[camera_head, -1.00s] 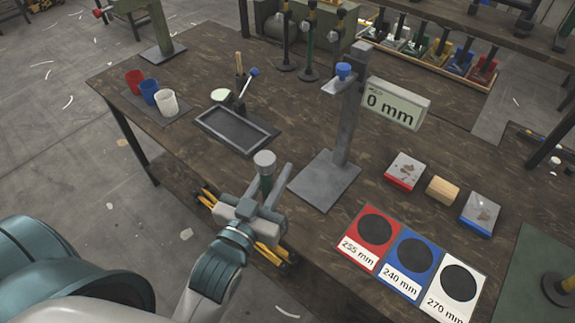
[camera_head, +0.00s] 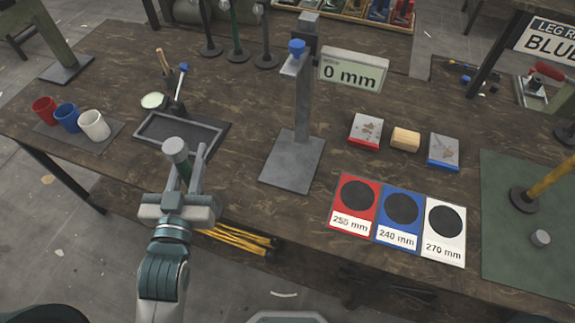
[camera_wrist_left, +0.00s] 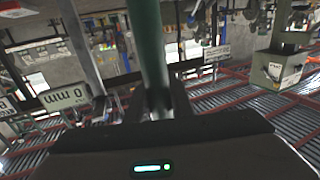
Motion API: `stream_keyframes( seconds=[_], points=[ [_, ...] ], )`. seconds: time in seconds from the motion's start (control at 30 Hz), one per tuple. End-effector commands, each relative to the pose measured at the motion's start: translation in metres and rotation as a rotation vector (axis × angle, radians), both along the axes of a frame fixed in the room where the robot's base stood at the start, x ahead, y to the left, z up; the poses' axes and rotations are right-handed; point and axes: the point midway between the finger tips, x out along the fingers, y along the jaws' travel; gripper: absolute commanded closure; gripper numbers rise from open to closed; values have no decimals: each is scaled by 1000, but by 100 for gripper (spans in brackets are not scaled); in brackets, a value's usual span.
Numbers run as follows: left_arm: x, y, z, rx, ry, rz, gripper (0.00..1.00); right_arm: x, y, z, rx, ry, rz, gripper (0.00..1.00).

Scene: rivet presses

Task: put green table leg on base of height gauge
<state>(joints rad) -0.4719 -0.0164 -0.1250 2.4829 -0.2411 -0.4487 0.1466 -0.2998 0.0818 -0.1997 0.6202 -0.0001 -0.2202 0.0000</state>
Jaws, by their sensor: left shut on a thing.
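My left gripper (camera_head: 181,185) is shut on the green table leg (camera_head: 184,170), which has a grey round cap on top. In the left wrist view the green leg (camera_wrist_left: 148,45) stands between the fingers. The height gauge (camera_head: 303,95) stands to the right of the gripper, with a grey column, a blue-topped arm and a display reading 0 mm (camera_head: 352,72). Its flat grey base (camera_head: 292,160) is bare. The leg is held left of the base and apart from it. The leg's lower end is hidden behind my gripper. My right gripper is not in view.
A black tray (camera_head: 212,149) lies behind the held leg. Red, blue and white cups (camera_head: 67,117) stand at the left. Red, blue and white marked pads (camera_head: 402,222) lie right of the base, with small boxes (camera_head: 365,130) behind them.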

Motion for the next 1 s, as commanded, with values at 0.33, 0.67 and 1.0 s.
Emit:
stream_keyframes(
  seconds=[0.33, 0.67, 1.0],
  points=[
    [3, -38, -5, -6, -2, -76, 100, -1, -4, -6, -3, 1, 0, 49],
    [-7, -138, -13, -3, -2, -280, 100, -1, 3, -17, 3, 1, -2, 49],
    [-11, -156, -13, 0, -2, -316, 100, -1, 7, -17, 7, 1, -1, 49]
  ],
)
